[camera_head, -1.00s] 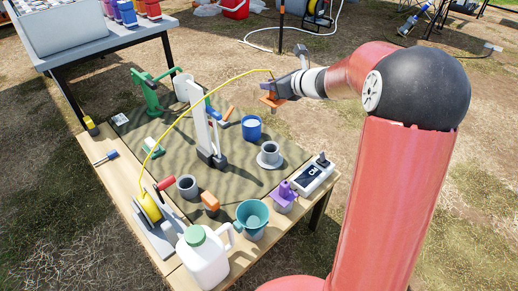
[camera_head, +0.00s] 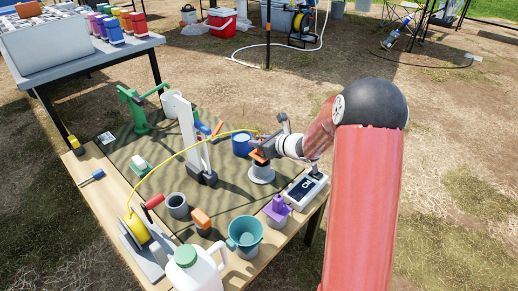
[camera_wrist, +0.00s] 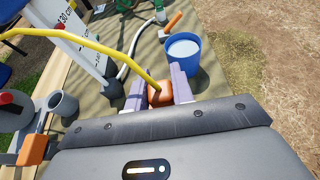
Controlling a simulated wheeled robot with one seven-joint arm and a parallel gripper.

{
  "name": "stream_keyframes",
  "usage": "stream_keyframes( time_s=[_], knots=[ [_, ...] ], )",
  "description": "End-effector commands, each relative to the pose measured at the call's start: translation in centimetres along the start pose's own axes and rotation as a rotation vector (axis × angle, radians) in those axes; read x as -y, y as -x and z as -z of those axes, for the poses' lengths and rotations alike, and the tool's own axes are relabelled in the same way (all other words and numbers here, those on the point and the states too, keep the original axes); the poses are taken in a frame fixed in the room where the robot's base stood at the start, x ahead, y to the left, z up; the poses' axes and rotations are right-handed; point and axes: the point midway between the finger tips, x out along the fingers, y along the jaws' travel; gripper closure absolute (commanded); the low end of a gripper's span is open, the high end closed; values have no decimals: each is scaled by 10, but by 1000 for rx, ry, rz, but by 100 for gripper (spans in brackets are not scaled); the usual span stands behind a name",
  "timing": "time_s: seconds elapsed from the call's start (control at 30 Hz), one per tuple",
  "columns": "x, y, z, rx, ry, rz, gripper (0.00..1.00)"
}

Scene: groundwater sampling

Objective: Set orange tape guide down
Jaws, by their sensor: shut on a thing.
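The orange tape guide (camera_head: 258,156) is between the fingers of my gripper (camera_head: 264,150), over the right part of the mat. In the wrist view the orange guide (camera_wrist: 160,94) shows between the two pale fingers of my gripper (camera_wrist: 160,88), and the yellow tape (camera_wrist: 95,45) runs to it. In the head view the yellow tape (camera_head: 183,152) arcs from the reel (camera_head: 139,228) at the table's front left. A grey cylinder on a white round base (camera_head: 262,174) stands just below my gripper. Whether the guide touches it is hidden.
A blue cup (camera_head: 241,147) is close beside my gripper. A white upright post (camera_head: 186,130) stands left of it. A white meter (camera_head: 303,190), a purple holder (camera_head: 277,212), a teal bucket (camera_head: 246,236) and a white jug (camera_head: 194,270) stand toward the near side.

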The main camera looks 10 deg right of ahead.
Motion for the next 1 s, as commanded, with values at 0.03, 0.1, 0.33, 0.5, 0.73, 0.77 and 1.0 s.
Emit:
stream_keyframes(
  time_s=[0.03, 0.1, 0.33, 0.5, 0.73, 0.77, 1.0],
  knots=[
    [0, -4, 10, -2, -3, -3, 100],
    [0, -8, 18, -1, -3, -2, 100],
    [0, -10, 24, 0, 1, -1, 100],
    [0, -11, 26, 0, 1, -1, 100],
    [0, -11, 26, 0, 0, -1, 56],
    [0, -11, 26, 0, 0, -1, 55],
    [0, -11, 26, 0, 0, -1, 55]
  ],
)
